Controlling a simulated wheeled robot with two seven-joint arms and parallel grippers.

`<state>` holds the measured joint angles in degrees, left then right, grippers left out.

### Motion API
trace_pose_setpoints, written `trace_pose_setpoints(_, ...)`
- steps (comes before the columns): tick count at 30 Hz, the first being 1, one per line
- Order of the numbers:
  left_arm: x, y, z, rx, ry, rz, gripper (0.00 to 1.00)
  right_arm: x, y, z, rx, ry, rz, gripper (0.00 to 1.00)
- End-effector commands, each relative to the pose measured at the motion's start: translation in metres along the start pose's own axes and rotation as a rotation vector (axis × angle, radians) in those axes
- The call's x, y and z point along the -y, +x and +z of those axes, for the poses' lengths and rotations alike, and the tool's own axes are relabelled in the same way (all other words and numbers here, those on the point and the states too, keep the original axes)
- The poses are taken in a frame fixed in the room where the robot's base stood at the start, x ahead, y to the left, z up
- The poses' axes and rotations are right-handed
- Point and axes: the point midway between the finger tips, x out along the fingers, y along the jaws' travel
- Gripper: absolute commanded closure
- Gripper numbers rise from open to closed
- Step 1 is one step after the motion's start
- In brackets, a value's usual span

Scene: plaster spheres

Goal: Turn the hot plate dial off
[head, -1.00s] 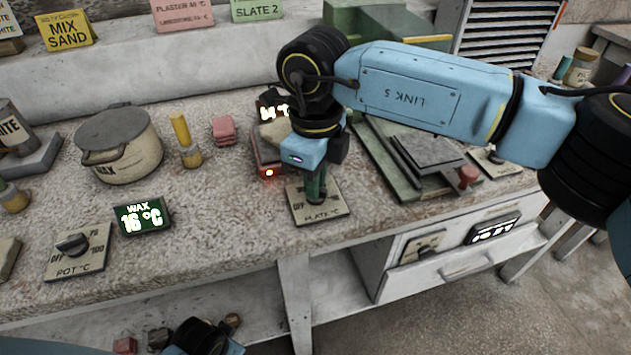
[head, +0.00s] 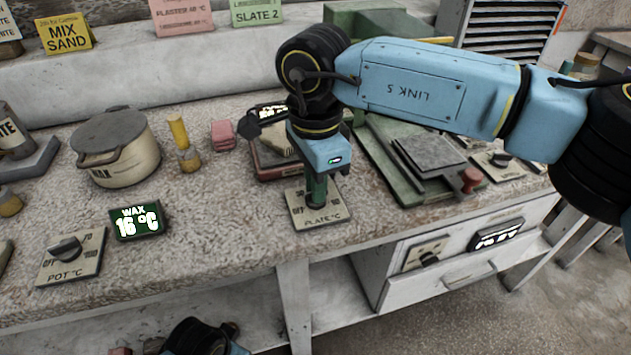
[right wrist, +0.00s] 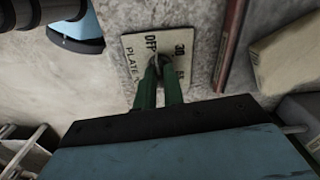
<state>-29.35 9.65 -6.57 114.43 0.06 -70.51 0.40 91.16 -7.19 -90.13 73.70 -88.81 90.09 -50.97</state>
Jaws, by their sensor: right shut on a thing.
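The hot plate's dial panel (head: 334,212), marked PLATE °C, lies at the front of the bench in the head view. My right gripper (head: 316,197) points down over it, its green fingers shut on the dial. The right wrist view shows the fingertips around the dial (right wrist: 157,62) on the same panel (right wrist: 138,42), with OFF and numbers printed on it. The fingers hide most of the dial, so I cannot read its pointer. The hot plate (head: 268,173) stands just behind, partly covered by my gripper; no red light shows on it. My left gripper's fingers are not seen.
A WAX pot (head: 130,160), a green 16 °C display (head: 138,221) and a separate POT °C dial (head: 66,250) are to the left. A slate-topped green press (head: 428,155) with a red knob (head: 472,180) is to the right.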

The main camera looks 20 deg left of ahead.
Motion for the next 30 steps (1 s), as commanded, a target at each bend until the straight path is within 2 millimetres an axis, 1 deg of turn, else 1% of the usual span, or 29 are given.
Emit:
trace_pose_setpoints(4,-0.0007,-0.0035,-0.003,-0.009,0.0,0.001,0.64,0.0007,-0.0014,0.0,0.002,-0.07,-0.004,1.0)
trace_pose_setpoints(10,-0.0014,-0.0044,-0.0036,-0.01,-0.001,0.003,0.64,0.0007,-0.0016,0.0,0.002,-0.124,-0.004,1.0)
trace_pose_setpoints(25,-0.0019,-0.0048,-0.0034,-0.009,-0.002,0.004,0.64,0.0008,-0.0018,0.0,0.001,-0.142,-0.004,1.0)
trace_pose_setpoints(26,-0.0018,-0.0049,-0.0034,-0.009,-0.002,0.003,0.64,0.0008,-0.0018,0.0001,0.001,-0.142,-0.004,0.87)
trace_pose_setpoints(30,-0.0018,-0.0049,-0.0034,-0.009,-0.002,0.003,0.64,0.0006,-0.0014,0.0,0.001,-0.141,-0.003,0.69)
